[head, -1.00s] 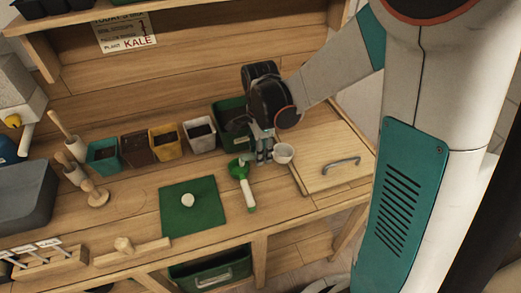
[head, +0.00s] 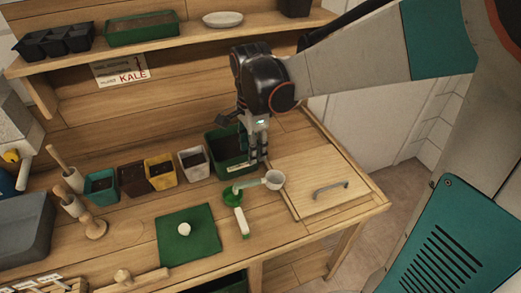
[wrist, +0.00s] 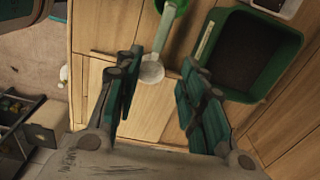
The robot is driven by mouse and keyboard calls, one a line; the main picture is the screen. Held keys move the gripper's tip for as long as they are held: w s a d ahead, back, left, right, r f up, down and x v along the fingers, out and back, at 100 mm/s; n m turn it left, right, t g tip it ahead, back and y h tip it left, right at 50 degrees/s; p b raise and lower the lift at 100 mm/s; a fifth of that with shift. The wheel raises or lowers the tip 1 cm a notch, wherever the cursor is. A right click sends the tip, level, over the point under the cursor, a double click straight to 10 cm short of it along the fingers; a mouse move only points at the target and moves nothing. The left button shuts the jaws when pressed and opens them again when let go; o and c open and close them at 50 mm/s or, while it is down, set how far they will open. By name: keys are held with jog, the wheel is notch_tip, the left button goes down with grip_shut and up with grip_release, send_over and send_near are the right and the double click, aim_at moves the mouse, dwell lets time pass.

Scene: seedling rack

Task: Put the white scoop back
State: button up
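The white scoop (head: 274,180) lies on the wooden bench, bowl to the right. Its handle runs left over the bowl of a green scoop (head: 241,220); I cannot tell if they touch. In the wrist view the white scoop (wrist: 152,73) shows beyond and between my fingers, its handle reaching up to the green bowl. My gripper (head: 258,157) points down just behind the white scoop, in front of the dark green planter. The wrist view shows my gripper (wrist: 161,57) open, with nothing between its fingers.
A wooden lid (head: 315,183) with a grey handle is right of the scoops. The dark green planter (head: 228,162) and several small pots stand in a row behind. A green mat (head: 189,250) with a small white object lies left. A shelf (head: 170,44) hangs above.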

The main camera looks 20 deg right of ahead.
jog(key=s+d+r+n+t, duration=0.1)
jog(key=s+r+n+t, duration=0.2)
jog(key=s+n, duration=0.4)
jog(key=s+r+n+t, duration=0.3)
jog(key=s+n, duration=0.4)
jog(key=n, duration=0.3)
jog(key=shift+s+d+r+t, duration=0.2)
jog(key=shift+d+r+t, duration=0.05)
jog(key=shift+d+t, duration=0.15)
